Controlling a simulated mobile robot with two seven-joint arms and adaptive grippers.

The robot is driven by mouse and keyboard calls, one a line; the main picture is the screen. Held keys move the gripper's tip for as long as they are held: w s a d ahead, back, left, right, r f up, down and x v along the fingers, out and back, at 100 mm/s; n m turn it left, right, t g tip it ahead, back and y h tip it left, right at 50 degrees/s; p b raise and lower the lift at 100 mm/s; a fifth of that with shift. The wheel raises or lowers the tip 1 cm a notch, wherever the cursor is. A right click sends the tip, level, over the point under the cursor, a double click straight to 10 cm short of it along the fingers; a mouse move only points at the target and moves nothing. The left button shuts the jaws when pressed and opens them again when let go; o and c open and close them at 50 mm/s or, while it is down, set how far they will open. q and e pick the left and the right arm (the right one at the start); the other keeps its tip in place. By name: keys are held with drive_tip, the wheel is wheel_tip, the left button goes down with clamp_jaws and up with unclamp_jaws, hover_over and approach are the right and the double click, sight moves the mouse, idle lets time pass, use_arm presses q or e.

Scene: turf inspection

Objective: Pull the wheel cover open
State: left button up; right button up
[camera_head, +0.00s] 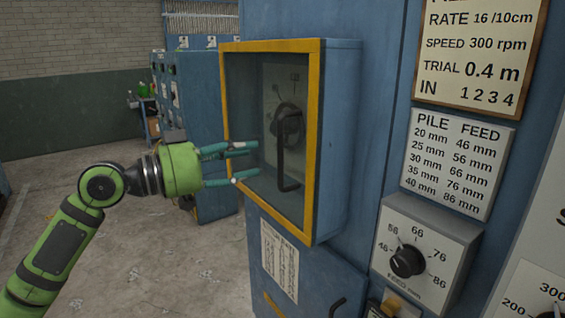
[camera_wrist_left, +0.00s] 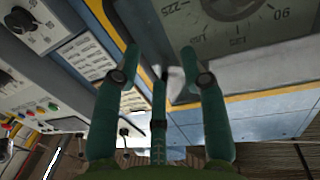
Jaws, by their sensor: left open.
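The wheel cover (camera_head: 318,130) is a blue box front with a yellow frame and a dark see-through pane, and it looks shut. A dark upright bar handle (camera_head: 288,150) stands on it, with a round wheel dimly visible behind. My left gripper (camera_head: 254,160) is open in front of the pane, its fingers pointing at the handle from the left. The fingertips look a little short of it. In the left wrist view the open fingers (camera_wrist_left: 160,60) spread before the yellow-edged frame, and a numbered dial (camera_wrist_left: 232,12) shows above. The handle is not clear there. My right gripper is not in view.
A feed knob box (camera_head: 408,262) and a pile-feed chart (camera_head: 458,160) are on the blue machine right of the cover. A paper label (camera_head: 279,262) is below it. Blue cabinets (camera_head: 205,110) stand behind. The concrete floor (camera_head: 150,250) at left is mostly clear.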

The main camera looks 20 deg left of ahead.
sight(279, 149)
use_arm(q)
drive_tip(key=shift+m+g+h, duration=0.4)
drive_tip(key=shift+m+g, duration=0.1)
drive_tip(key=shift+m, duration=0.2)
drive_tip(key=d+p, duration=0.1)
drive_tip(key=d, duration=0.1)
drive_tip(key=w+d+r+p, duration=0.1)
drive_tip(key=d, duration=0.1)
drive_tip(key=d+r+p, duration=0.1)
drive_tip(key=d+p, duration=0.1)
drive_tip(key=shift+w+d+r, duration=0.1)
drive_tip(key=shift+w+d, duration=0.1)
drive_tip(key=shift+w, duration=0.05)
drive_tip(key=shift+w+d, duration=0.15)
drive_tip(key=shift+d, duration=0.05)
drive_tip(key=shift+w, duration=0.1)
drive_tip(key=shift+f, duration=0.2)
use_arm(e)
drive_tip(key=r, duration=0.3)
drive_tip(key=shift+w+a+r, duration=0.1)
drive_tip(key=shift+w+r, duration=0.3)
use_arm(q)
clamp_jaws()
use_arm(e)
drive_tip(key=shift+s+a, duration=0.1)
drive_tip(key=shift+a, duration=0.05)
